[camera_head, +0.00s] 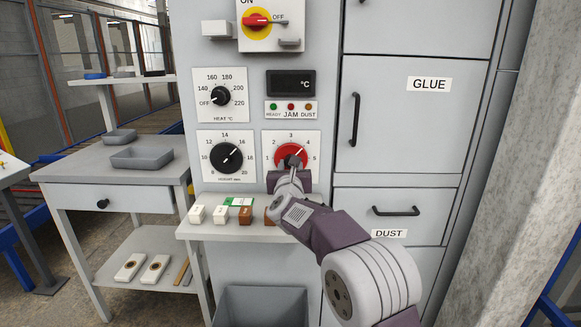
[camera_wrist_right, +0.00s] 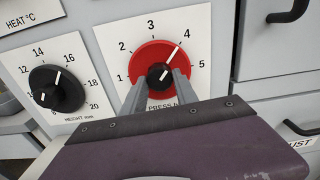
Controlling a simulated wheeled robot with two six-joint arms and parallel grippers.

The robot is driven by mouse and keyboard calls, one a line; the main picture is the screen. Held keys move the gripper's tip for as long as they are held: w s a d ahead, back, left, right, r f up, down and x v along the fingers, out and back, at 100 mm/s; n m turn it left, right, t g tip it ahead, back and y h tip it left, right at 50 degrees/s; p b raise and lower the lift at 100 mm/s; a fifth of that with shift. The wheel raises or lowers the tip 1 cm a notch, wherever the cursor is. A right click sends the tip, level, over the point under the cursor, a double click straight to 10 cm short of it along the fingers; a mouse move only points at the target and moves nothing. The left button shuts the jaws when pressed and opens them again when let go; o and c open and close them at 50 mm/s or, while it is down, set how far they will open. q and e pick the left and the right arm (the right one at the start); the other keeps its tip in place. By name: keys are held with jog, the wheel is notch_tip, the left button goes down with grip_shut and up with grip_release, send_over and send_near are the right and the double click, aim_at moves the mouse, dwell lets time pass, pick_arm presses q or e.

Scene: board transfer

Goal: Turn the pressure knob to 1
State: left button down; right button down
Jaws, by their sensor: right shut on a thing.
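The pressure knob (camera_head: 281,152) is a red dial with a black centre on a white plate marked 1 to 5. It also shows in the right wrist view (camera_wrist_right: 143,58), where its white pointer line aims up and right at about 4. My right gripper (camera_head: 292,163) reaches the knob from below and front. In the right wrist view its two grey fingers (camera_wrist_right: 158,88) are on either side of the black centre, shut on it. The fingers hide the lower part of the dial and some of the plate's lettering. My left gripper is not in view.
Left of it is the black height knob (camera_head: 226,158), with the heat knob (camera_head: 220,97) above. A dark display (camera_head: 290,83) and lamp panel (camera_head: 291,108) sit above the pressure plate. A shelf with small blocks (camera_head: 197,214) is below; cabinet handles (camera_head: 355,119) project at right.

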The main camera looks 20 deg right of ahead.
jog(key=shift+r+n+p, duration=0.15)
jog(key=shift+n+p, duration=5.1)
jog(key=shift+n, duration=8.05)
jog(key=c, duration=0.9)
grip_release()
jog(key=shift+c, duration=0.2)
